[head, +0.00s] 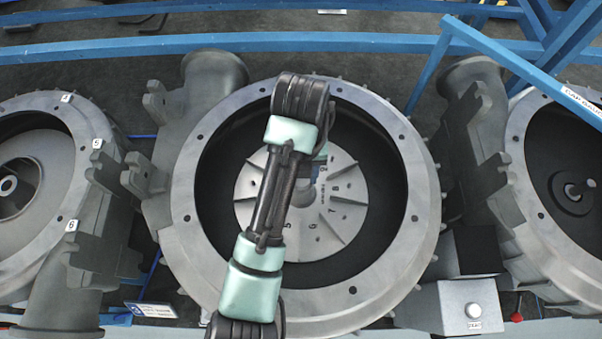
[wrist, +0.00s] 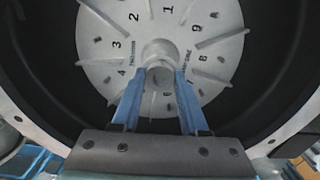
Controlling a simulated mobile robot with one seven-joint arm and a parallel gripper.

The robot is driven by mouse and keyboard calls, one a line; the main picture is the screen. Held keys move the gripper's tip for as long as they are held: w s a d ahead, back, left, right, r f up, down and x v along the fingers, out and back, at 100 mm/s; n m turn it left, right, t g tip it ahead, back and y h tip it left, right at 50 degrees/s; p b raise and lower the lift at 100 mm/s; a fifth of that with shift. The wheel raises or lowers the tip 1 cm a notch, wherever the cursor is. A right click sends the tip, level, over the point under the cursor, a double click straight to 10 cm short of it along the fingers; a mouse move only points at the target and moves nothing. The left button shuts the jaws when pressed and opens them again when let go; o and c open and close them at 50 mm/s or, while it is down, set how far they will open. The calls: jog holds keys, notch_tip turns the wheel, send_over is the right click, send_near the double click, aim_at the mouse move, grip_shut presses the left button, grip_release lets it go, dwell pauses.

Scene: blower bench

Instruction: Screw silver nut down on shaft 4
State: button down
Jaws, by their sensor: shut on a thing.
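The middle blower's silver impeller (head: 345,205) has a numbered face and sits inside a round grey housing (head: 412,170). In the wrist view, the two blue fingers of my gripper (wrist: 161,82) reach to the impeller's centre, one on each side of a round silver nut (wrist: 160,70) at the hub, and are shut on it. The shaft under the nut is hidden, and I cannot tell how far down the nut sits. The impeller also fills the upper wrist view (wrist: 200,40). In the head view my arm covers most of the hub and nut.
The housing's raised ring surrounds my gripper. Another blower (head: 22,190) stands at left, and one with a bare dark hub and shaft (head: 574,192) at right. A grey box with a white button (head: 474,311) stands at lower right. Blue rails (head: 250,42) cross behind.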

jog(key=m+b, duration=0.1)
jog(key=m, duration=0.2)
jog(key=shift+s+f, duration=0.1)
jog(key=shift+f, duration=0.1)
jog(key=shift+m+b, duration=0.65)
jog(key=shift+m, duration=0.05)
jog(key=shift+b, duration=0.4)
jog(key=shift+s+r+m+b, duration=0.1)
jog(key=shift+m+b, duration=0.5)
jog(key=shift+b, duration=0.25)
jog(key=c, duration=0.7)
grip_release()
jog(key=shift+r, duration=0.1)
